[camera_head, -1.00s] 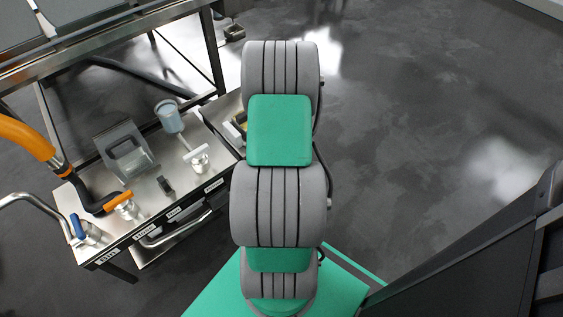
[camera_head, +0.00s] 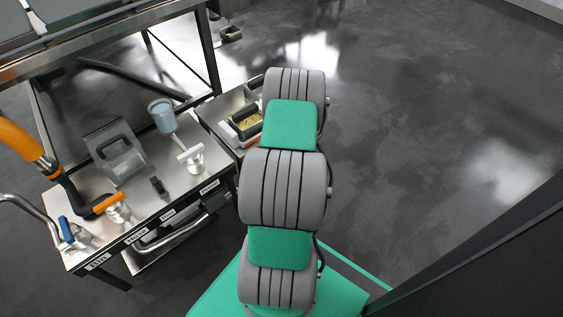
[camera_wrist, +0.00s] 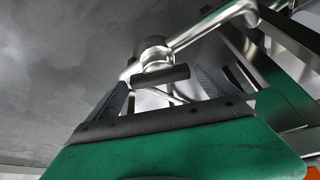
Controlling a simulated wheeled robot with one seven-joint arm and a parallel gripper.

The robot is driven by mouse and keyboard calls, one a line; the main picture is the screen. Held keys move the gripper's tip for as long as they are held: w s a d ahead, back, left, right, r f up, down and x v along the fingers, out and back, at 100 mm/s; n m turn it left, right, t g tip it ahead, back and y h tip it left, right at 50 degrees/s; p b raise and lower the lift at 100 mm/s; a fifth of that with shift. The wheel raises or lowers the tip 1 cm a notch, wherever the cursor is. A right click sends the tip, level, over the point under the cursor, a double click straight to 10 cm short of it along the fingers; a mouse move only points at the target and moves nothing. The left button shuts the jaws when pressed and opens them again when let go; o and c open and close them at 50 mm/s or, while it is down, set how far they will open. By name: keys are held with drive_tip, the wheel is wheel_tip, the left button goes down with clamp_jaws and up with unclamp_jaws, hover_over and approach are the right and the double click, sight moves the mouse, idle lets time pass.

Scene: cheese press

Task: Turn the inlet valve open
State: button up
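A valve with an orange handle (camera_head: 109,203), one with a blue handle (camera_head: 67,230) and one with a white handle (camera_head: 190,154) stand on the steel bench. Contact cannot be made out. The head view does not show my gripper.
The steel bench (camera_head: 150,203) also carries a grey box-shaped unit (camera_head: 117,155), a grey cup (camera_head: 162,112) and a small black piece (camera_head: 157,186). A thick orange hose (camera_head: 22,141) comes in from the left. A tray (camera_head: 246,122) stands behind my arm. The floor at right is clear.

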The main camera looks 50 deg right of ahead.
drive_tip(key=c, duration=1.2)
drive_tip(key=shift+o, duration=0.2)
drive_tip(key=n+y, duration=0.1)
drive_tip(key=n, duration=0.2)
drive_tip(key=shift+d+t, duration=0.15)
drive_tip(key=shift+t, duration=0.15)
drive_tip(key=shift+n+y+b, duration=0.35)
drive_tip(key=shift+n+y, duration=0.05)
drive_tip(key=shift+n, duration=0.4)
drive_tip(key=o, duration=1.3)
drive_tip(key=shift+r, duration=0.1)
drive_tip(key=p+v, duration=0.3)
drive_tip(key=v, duration=0.4)
drive_tip(key=shift+s+r+p, duration=0.2)
drive_tip(key=shift+r+p, duration=0.05)
drive_tip(key=shift+p, duration=0.05)
